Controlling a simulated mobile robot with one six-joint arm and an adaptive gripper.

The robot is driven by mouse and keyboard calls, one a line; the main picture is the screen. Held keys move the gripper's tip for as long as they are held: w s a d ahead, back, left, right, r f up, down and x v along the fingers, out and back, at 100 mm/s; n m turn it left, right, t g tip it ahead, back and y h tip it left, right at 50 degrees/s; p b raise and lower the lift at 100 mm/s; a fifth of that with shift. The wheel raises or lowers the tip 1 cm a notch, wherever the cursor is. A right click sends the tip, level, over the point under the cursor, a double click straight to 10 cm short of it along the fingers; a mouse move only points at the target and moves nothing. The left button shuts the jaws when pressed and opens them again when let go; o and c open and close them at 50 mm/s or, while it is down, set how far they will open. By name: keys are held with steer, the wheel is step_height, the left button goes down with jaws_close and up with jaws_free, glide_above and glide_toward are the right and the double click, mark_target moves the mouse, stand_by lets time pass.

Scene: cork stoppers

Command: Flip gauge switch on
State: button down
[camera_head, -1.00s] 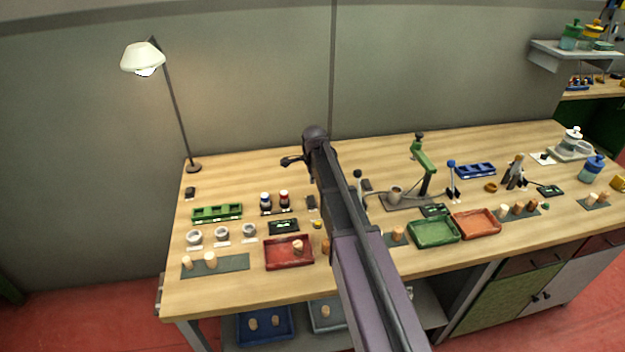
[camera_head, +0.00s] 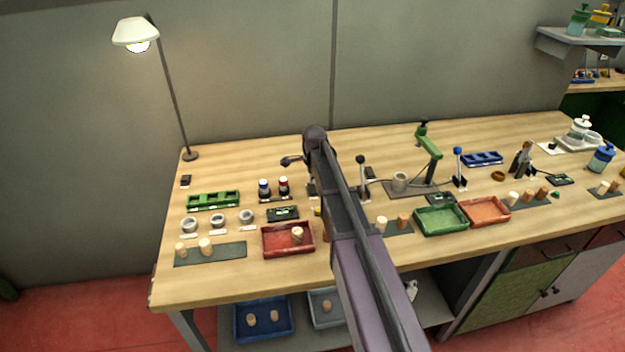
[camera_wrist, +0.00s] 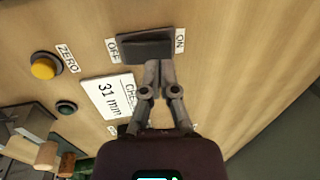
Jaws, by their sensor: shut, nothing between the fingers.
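The gauge switch (camera_wrist: 146,46) is a dark rocker near the top of the wrist view. An OFF label (camera_wrist: 113,48) lies at its left end and an ON label (camera_wrist: 180,41) at its right end. My gripper (camera_wrist: 159,64) is shut and empty. Its fingertips are at the switch's lower edge, right of its middle, on the ON side. I cannot tell whether they touch it, or which way the rocker is tilted. In the head view my arm hides the fingertips.
A yellow ZERO button (camera_wrist: 43,66), a small dark green button (camera_wrist: 66,107) and a 31 mm card (camera_wrist: 108,95) lie left of my fingers. In the head view, a red tray (camera_head: 288,240) and a green tray (camera_head: 440,220) flank my arm. A lamp (camera_head: 136,33) stands at the left.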

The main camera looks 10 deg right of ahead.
steer(key=shift+w+f+b, duration=0.15)
steer(key=shift+f+b, duration=0.35)
steer(key=shift+f, duration=0.25)
steer(key=shift+a, duration=0.15)
